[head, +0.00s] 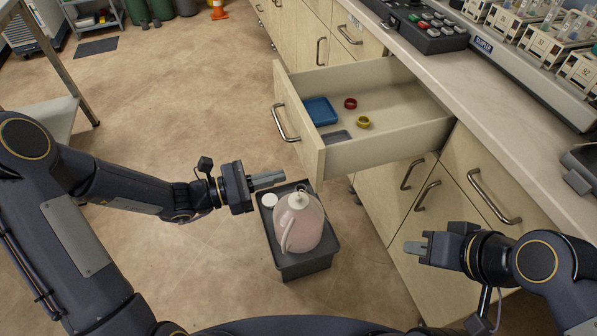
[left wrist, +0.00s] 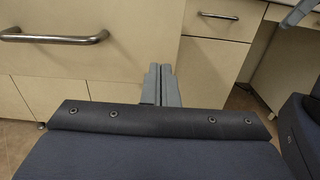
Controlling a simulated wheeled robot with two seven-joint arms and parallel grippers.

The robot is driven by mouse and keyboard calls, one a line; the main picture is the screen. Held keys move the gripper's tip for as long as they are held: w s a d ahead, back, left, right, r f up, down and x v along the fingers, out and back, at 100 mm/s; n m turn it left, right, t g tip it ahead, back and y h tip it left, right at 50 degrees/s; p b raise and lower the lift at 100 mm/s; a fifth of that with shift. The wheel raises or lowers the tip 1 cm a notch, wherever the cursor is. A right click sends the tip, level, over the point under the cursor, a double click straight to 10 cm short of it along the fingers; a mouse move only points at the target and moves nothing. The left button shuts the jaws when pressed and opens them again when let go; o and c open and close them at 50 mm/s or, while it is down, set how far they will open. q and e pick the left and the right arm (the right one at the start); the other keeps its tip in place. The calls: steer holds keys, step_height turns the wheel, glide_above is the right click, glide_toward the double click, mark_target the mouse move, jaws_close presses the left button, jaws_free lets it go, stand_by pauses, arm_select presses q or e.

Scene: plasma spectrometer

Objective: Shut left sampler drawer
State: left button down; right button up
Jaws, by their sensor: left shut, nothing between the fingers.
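The light wood sampler drawer (head: 393,143) stands pulled out from the counter in the head view. Its front carries a metal bar handle (head: 279,123) on the outer face. In the left wrist view, a pale front panel (left wrist: 110,60) with a bar handle (left wrist: 55,38) lies ahead and to the left of the fingers. My left gripper (head: 270,179) is shut and empty, below and left of the drawer front, apart from it in the head view. The left fingers also show in the wrist view (left wrist: 160,85). My right gripper (head: 413,247) is near the lower cabinet fronts; its jaw opening is unclear.
The drawer holds a blue tray (head: 320,111), a red ring (head: 350,103), a yellow ring (head: 363,122) and a grey dish. A dark bin (head: 305,265) with a pink jug (head: 300,225) stands on the floor beneath. A keypad and sample racks sit on the counter. Floor at left is open.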

mark_target(312, 168)
arm_select(q)
steer(key=x, duration=0.6)
arm_select(e)
steer(key=shift+f, duration=0.35)
arm_select(q)
steer(key=shift+d, duration=0.1)
